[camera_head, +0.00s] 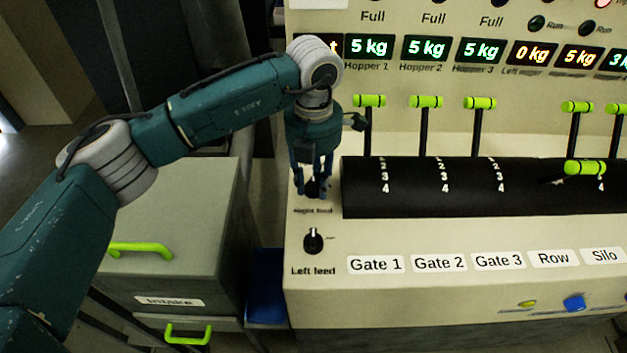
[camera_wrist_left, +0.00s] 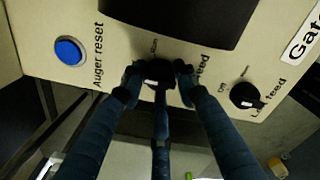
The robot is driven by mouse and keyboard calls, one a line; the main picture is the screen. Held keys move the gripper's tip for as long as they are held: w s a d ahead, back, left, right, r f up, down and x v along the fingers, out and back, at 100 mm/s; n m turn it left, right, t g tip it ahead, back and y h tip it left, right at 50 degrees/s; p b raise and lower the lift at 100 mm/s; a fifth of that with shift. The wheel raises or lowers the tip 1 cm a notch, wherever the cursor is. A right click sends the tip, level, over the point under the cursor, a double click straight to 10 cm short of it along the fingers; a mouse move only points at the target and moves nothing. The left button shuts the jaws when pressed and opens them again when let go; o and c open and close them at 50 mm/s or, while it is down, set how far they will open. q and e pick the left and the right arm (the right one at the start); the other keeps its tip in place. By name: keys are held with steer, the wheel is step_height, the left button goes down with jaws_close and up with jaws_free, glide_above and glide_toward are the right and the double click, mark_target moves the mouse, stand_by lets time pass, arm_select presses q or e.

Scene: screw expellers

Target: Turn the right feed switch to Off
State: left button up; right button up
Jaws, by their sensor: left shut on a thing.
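The right feed switch is a small black knob (camera_head: 313,192) on the beige console, just above the "Right feed" label. My left gripper (camera_head: 312,188) comes down on it from above with its fingers around it. In the left wrist view the black knob (camera_wrist_left: 156,74) sits between the fingertips of the left gripper (camera_wrist_left: 158,78), which is shut on it. The fingers partly hide the knob and its label, so its exact setting cannot be read. My right gripper is not in view.
The left feed switch (camera_head: 313,241) is close in front of the right one. A blue Auger reset button (camera_wrist_left: 69,50) shows in the left wrist view. Gate levers (camera_head: 426,102) stand in the black slotted housing (camera_head: 410,200) to the right. A grey Intake cabinet (camera_head: 190,215) stands left.

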mark_target(313, 182)
arm_select(q)
steer(key=shift+r, duration=0.1)
steer(key=o, duration=1.2)
steer(key=shift+c, duration=0.2)
step_height(313, 182, up, 12)
